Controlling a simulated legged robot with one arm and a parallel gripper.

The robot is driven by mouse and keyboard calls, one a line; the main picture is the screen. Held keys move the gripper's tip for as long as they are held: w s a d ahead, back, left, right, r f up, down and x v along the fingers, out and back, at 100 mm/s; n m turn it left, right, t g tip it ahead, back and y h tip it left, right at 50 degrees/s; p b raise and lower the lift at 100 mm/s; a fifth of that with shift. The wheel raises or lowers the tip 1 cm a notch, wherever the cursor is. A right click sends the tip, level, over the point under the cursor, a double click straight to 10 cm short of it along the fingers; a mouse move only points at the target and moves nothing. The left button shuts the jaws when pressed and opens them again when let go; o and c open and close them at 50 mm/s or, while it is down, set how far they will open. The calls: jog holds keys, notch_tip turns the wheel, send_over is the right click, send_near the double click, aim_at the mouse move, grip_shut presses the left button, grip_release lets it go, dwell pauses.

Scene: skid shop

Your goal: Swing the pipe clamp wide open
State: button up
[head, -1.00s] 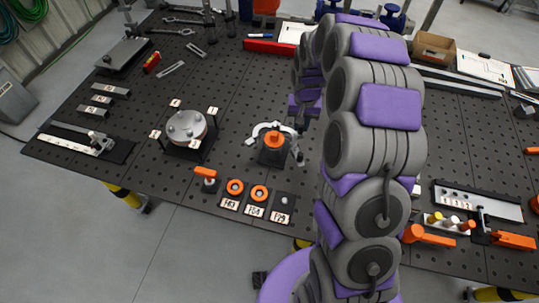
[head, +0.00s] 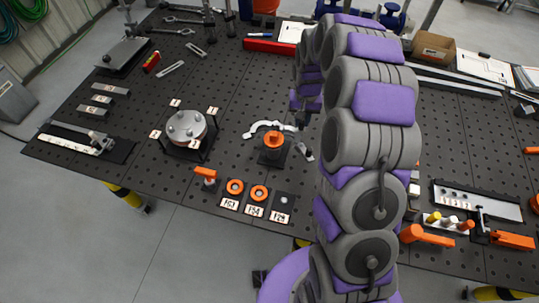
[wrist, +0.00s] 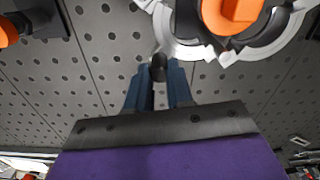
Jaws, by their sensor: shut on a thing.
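The pipe clamp (head: 266,126) is a pale silver, two-armed curved clamp beside an orange-topped post (head: 273,140) on a dark block. In the head view its pale arc lies behind the post and extends out to the left. In the wrist view the silver clamp (wrist: 172,35) curves below the orange top (wrist: 232,14), with a dark gap between them. My gripper (wrist: 158,80) has blue fingers, shut on a small black knob (wrist: 158,66) at the clamp's near edge. In the head view my arm partly hides the gripper.
Orange rings (head: 235,187) on labelled plates and an orange-handled toggle (head: 205,173) stand in front. A round flanged fixture (head: 186,128) stands to the left. Perforated table is bare between it and the clamp. A red bar (head: 268,46) lies behind.

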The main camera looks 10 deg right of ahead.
jog(key=shift+w+d, duration=0.2)
jog(key=shift+w, duration=0.65)
jog(key=shift+w+p, duration=0.2)
jog(key=shift+p, duration=0.1)
jog(key=o, duration=0.3)
jog(key=shift+w, duration=0.15)
jog(key=o, duration=0.6)
jog(key=shift+o, duration=0.2)
jog(key=shift+o, duration=0.9)
